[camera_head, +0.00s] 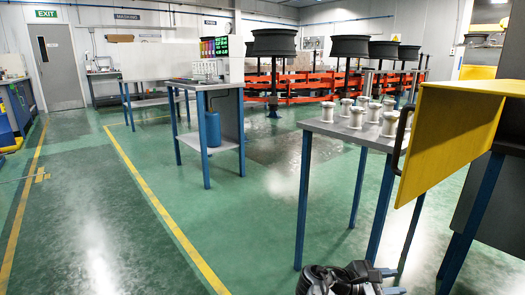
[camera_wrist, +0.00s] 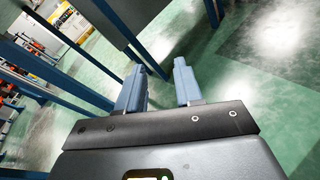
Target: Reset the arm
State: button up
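My gripper (camera_wrist: 160,68) shows in the wrist view with its two blue-grey fingers apart and nothing between them. Green floor is visible beyond the fingertips. In the head view, part of my dark arm and my gripper (camera_head: 392,281) show at the bottom edge, low beside the legs of the grey table. The rest of the arm is cut off by the frame.
A grey table (camera_head: 335,128) with several silver spindles (camera_head: 391,122) stands at right, beside a yellow panel (camera_head: 445,135). A workbench (camera_head: 225,143) stands mid-room. Wheel rims (camera_head: 275,42) stand on posts behind. Green floor (camera_head: 100,215) at left is mostly clear. A blue table leg (camera_wrist: 130,35) is close to my gripper in the wrist view.

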jog(key=s+d+f+m+t+y, duration=0.1)
jog(key=s+d+f+t+y, duration=0.2)
jog(key=s+d+f, duration=0.35)
jog(key=s+d+f+m+t+y, duration=0.1)
jog(key=s+d+f+t+y, duration=0.15)
jog(key=s+f, duration=0.65)
jog(key=s+a+r+m+t+y, duration=0.1)
jog(key=s+a+r+m+y, duration=0.2)
jog(key=s, duration=0.8)
jog(key=s+a+r+m+t+y, duration=0.15)
jog(key=s+a+y, duration=0.35)
jog(key=s, duration=0.5)
jog(key=s+a+r+m+t+y, duration=0.1)
jog(key=s+a+r+m, duration=0.25)
jog(key=r, duration=0.35)
jog(key=s+a+r+m+t, duration=0.25)
jog(key=s+r, duration=0.25)
jog(key=r, duration=0.3)
jog(key=s+a+r+m+t+y, duration=0.1)
jog(key=s+a+r+m, duration=0.3)
jog(key=r, duration=0.3)
notch_tip(320, 180, up, 24)
jog(key=p, duration=2.4)
jog(key=shift+a+r+n+p, duration=0.15)
jog(key=shift+r+n+p, duration=0.05)
jog(key=shift+n+p, duration=0.2)
jog(key=shift+g, duration=0.25)
